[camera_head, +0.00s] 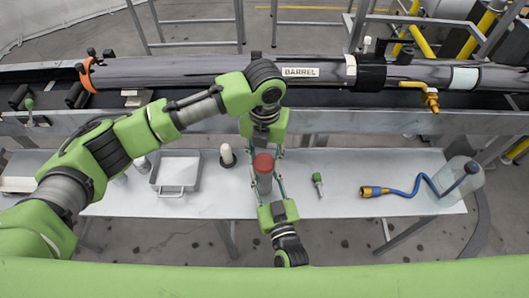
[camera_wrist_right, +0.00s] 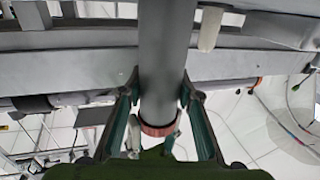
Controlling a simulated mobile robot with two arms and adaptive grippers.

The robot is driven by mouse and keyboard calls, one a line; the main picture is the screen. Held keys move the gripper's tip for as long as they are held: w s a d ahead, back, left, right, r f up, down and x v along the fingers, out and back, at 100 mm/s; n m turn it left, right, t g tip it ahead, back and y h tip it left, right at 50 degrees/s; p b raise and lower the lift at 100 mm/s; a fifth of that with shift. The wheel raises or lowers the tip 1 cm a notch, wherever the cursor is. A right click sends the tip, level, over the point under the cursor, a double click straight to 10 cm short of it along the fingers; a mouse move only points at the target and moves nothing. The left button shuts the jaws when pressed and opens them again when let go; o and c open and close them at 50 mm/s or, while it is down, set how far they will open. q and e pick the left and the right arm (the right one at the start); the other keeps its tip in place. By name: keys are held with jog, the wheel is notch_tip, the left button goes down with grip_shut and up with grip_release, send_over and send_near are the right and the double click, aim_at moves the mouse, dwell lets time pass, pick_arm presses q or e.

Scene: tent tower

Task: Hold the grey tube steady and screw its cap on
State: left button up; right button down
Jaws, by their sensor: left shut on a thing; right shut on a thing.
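The grey tube (camera_head: 264,184) stands between my two grippers above the front part of the table. Its red cap (camera_head: 263,163) is at its upper end; whether the threads are engaged cannot be seen. My left gripper (camera_head: 264,154) comes down from above, with its fingers shut on the red cap. My right gripper (camera_head: 265,184) reaches in from the near side, with its fingers shut around the tube. In the right wrist view the tube (camera_wrist_right: 166,60) runs between the right fingers (camera_wrist_right: 158,100), and a red ring shows at its lower end in the picture.
On the white table (camera_head: 330,195) stand a tray (camera_head: 176,171), a white-topped bottle (camera_head: 227,156), a small green-handled item (camera_head: 318,184), and a blue hose (camera_head: 410,190) leading to a clear jug (camera_head: 460,180). A long black barrel (camera_head: 210,70) lies behind.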

pick_arm(q)
jog(key=shift+f, duration=0.65)
dwell(0.6)
jog(key=m, duration=0.5)
jog(key=shift+d+m, duration=0.1)
jog(key=shift+m, duration=0.2)
jog(key=m, duration=0.4)
jog(key=shift+s, duration=0.1)
jog(key=o, duration=0.8)
jog(key=shift+c, duration=0.2)
jog(key=shift+r, duration=2.25)
